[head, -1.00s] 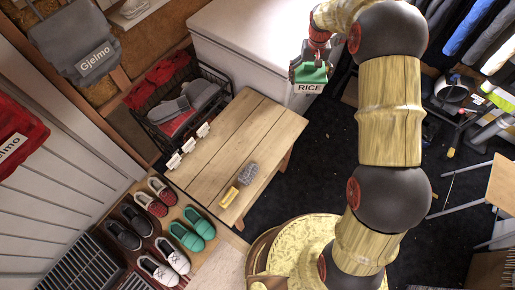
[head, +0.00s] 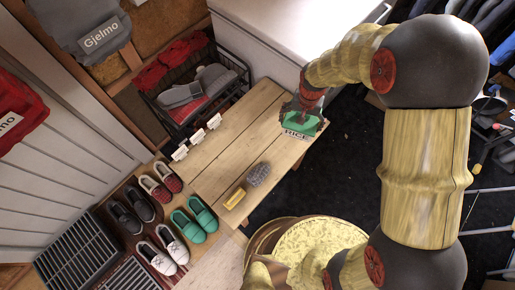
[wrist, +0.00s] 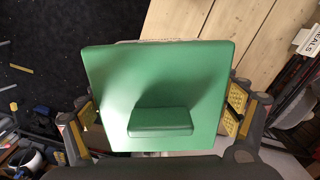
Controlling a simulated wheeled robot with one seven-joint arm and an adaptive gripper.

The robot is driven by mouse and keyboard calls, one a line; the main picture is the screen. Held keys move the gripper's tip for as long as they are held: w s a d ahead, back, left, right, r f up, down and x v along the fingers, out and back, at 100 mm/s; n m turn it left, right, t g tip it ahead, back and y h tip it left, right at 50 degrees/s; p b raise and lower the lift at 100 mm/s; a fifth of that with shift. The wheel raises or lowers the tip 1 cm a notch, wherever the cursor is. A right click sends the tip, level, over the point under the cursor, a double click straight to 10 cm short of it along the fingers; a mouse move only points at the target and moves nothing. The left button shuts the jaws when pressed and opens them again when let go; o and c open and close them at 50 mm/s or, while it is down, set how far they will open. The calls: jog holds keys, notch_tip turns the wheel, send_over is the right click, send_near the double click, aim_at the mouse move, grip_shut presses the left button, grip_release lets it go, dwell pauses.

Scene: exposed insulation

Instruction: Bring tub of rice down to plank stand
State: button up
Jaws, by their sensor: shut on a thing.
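The tub of rice (head: 301,124) has a green lid and a label reading RICE. My gripper (head: 308,105) is shut on it and holds it from above, over the far right end of the plank stand (head: 225,150). In the wrist view the green lid (wrist: 160,85) fills the middle, with a finger pad on each side. The stand's planks (wrist: 265,75) show behind and to the right of the lid. I cannot tell whether the tub's bottom touches the planks; its underside is hidden.
A grey brush (head: 258,174) and a yellow-handled piece (head: 235,198) lie near the stand's front edge. The stand's middle is clear.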

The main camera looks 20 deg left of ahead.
jog(key=s+a+f+b, duration=0.1)
jog(key=s+a+f, duration=0.2)
jog(key=s, duration=0.5)
jog(key=b, duration=0.5)
send_over(272, 131)
jog(key=f, duration=0.9)
jog(key=shift+s+d, duration=0.25)
jog(key=shift+s, duration=0.1)
jog(key=shift+w+a+f+b, duration=0.1)
jog(key=shift+w+f+b, duration=0.05)
jog(key=shift+f+b, duration=0.25)
jog(key=shift+w+a+f+b, duration=0.1)
jog(key=shift+f+b, duration=0.15)
jog(key=shift+f, duration=0.6)
jog(key=shift+w+a+f+b, duration=0.1)
jog(key=shift+f+b, duration=0.15)
jog(key=shift+f, duration=0.55)
jog(key=shift+f, duration=0.2)
jog(key=o, duration=1.6)
jog(key=shift+s+d, duration=0.1)
jog(key=shift+r, duration=0.1)
notch_tip(272, 131, up, 12)
jog(key=p, duration=0.4)
